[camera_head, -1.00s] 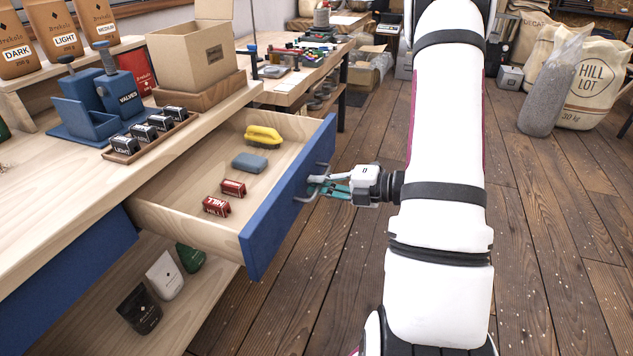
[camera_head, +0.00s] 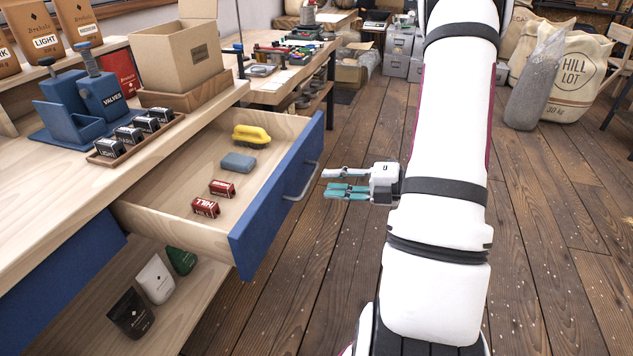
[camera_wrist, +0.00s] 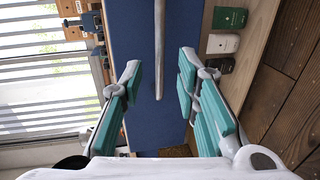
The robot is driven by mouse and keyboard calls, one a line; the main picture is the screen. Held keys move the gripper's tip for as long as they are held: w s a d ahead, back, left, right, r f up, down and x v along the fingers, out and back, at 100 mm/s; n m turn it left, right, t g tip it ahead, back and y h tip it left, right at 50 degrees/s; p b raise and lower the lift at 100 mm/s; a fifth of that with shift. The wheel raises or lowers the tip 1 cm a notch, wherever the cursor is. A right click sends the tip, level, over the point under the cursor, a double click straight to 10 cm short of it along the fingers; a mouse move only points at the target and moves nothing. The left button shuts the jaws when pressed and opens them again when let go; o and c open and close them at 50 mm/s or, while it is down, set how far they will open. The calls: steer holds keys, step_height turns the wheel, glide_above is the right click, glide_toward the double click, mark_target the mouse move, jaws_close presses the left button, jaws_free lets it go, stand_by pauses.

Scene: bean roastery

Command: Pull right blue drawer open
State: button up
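The right blue drawer (camera_head: 262,215) is pulled well out of the workbench. Inside it lie a yellow brush (camera_head: 251,135), a grey-blue block (camera_head: 238,163) and two small red packs (camera_head: 221,188). Its metal bar handle (camera_head: 303,182) is on the blue front. My gripper (camera_head: 325,183) is to the right of the handle, apart from it, with nothing in its grip. In the wrist view, my gripper (camera_wrist: 158,88) has its teal fingers spread wide, with the handle (camera_wrist: 159,45) and the blue drawer front (camera_wrist: 134,70) beyond them.
The workbench top (camera_head: 60,185) carries a blue valve holder (camera_head: 103,98), a cardboard box (camera_head: 183,52) and a tray of small dark packs (camera_head: 108,157). Pouches (camera_head: 155,280) stand on the shelf below. The wooden floor (camera_head: 330,270) right of the drawer is clear.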

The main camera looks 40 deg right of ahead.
steer(key=shift+v, duration=2.65)
steer(key=s+a+r+n+g+y, duration=0.1)
steer(key=a+r+n+g, duration=0.3)
steer(key=a+n, duration=0.3)
steer(key=s+a+r+n+g+y, duration=0.1)
steer(key=a+r+n+g+y, duration=0.2)
steer(key=a+n, duration=0.45)
steer(key=a+r+n+g, duration=0.4)
steer(key=a+n, duration=0.3)
steer(key=a, duration=0.1)
steer(key=s+a+r+n+g+h, duration=0.2)
steer(key=s+a+n+g+h, duration=0.3)
steer(key=s+n, duration=0.8)
steer(key=s+d+n+t+h, duration=0.1)
steer(key=s+n+t+h, duration=0.2)
steer(key=n+h, duration=0.75)
step_height(320, 180, up, 24)
steer(key=n+t+y+p, duration=0.3)
steer(key=p, duration=1.9)
steer(key=shift+d+t+y, duration=0.15)
steer(key=shift+t+y, duration=0.15)
steer(key=shift+y, duration=0.05)
